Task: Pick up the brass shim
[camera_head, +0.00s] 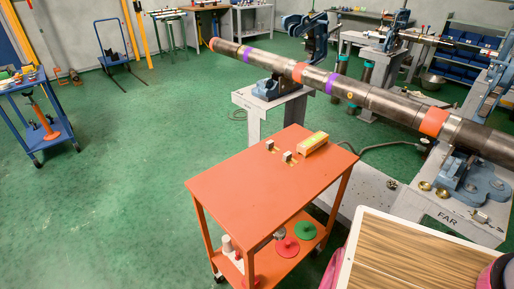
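I cannot tell for sure which thing is the brass shim. Two small metallic pieces, a farther one (270,145) and a nearer one (287,156), lie on the top of the orange cart (240,185), with yellowish patches beside them. A longer yellow block (313,142) lies just right of them, near the cart's back edge. These pieces are too small to make out in detail. My gripper is not in view.
A long banded pipe (380,101) rests behind the cart on blue vises on grey stands, the right stand (455,215) marked FAR. Two brass-coloured cups (424,186) sit there. A wooden-topped surface (400,255) fills the lower right. Green floor (120,190) is open at left.

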